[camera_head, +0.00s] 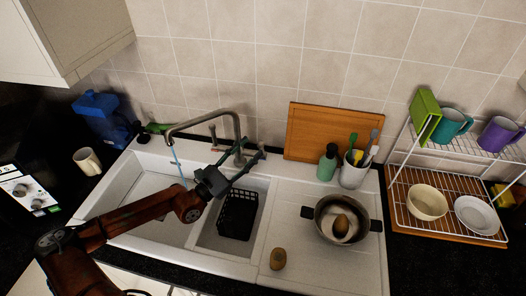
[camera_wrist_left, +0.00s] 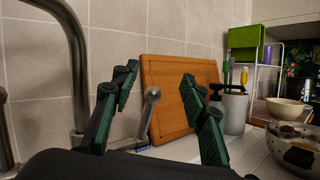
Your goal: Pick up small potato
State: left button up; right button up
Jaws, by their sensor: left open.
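A small brown potato (camera_head: 278,258) lies on the white drainboard near its front edge, to the right of the sink basins. Another brown potato (camera_head: 341,225) sits inside a metal pot (camera_head: 326,233) on the drainboard; the pot also shows at the right edge of the wrist view (camera_wrist_left: 291,154). My left gripper (camera_head: 249,155) is open and empty above the back of the smaller basin, beside the tap. It is behind and left of the loose potato, well apart from it. In the wrist view its fingers (camera_wrist_left: 160,78) are spread with nothing between them. My right gripper is not in view.
The tap (camera_head: 237,128) rises close to my left gripper. A black basket (camera_head: 238,214) stands in the smaller basin. A cutting board (camera_head: 317,133), green bottle (camera_head: 327,162) and utensil cup (camera_head: 353,173) stand at the back. A dish rack (camera_head: 446,212) is at right.

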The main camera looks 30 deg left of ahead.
aim_at(278, 255)
jog(key=k, duration=2)
